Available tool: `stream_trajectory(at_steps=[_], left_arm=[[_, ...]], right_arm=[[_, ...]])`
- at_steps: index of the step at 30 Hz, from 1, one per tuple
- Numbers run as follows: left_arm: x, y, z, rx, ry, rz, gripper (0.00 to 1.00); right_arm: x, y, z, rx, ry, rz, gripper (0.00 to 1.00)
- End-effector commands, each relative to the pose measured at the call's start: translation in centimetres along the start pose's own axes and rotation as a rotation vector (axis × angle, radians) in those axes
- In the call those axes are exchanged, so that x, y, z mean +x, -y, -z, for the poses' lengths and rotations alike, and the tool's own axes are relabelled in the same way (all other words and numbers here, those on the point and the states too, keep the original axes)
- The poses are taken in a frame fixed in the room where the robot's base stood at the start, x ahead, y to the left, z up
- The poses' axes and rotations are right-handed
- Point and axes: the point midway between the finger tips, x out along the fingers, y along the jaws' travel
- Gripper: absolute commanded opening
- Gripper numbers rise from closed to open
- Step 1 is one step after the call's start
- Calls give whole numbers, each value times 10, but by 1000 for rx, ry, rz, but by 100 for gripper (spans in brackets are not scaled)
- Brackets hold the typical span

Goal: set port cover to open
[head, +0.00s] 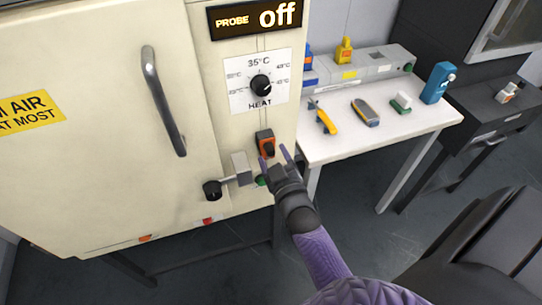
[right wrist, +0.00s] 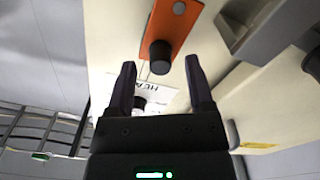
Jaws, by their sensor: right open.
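An orange plate with a black knob, which looks like the port cover (head: 264,136), hangs on the cream cabinet front below the heat dial. It also shows in the right wrist view (right wrist: 180,28), with a grey round spot and the black knob (right wrist: 160,56). I cannot tell whether it covers a hole. My right gripper (head: 275,159) is open and empty, just below the plate in the head view. In the right wrist view its fingertips (right wrist: 160,68) point towards the knob, which lies beyond and between them, not gripped. My left gripper is not in view.
Left of my right gripper, a grey bracket (head: 241,168) and black knob (head: 212,190) stick out. The heat dial (head: 261,85) and a display reading "PROBE off" (head: 256,18) are above. The door handle (head: 163,103) is left. A white table (head: 340,148) with small items stands right.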

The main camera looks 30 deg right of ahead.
Motion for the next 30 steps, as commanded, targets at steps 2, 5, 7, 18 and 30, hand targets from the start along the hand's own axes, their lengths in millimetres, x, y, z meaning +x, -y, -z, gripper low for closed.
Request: stream_trajectory(at_steps=[2,5,7,18,30], left_arm=[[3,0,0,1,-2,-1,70],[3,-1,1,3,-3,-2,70],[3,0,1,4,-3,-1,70],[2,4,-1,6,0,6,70],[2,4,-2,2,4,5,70]], right_arm=[[7,0,-1,0,1,0,67],[12,0,0,1,0,0,67],[12,0,0,1,1,1,67],[12,0,0,1,1,1,23],[12,0,0,9,1,2,0]])
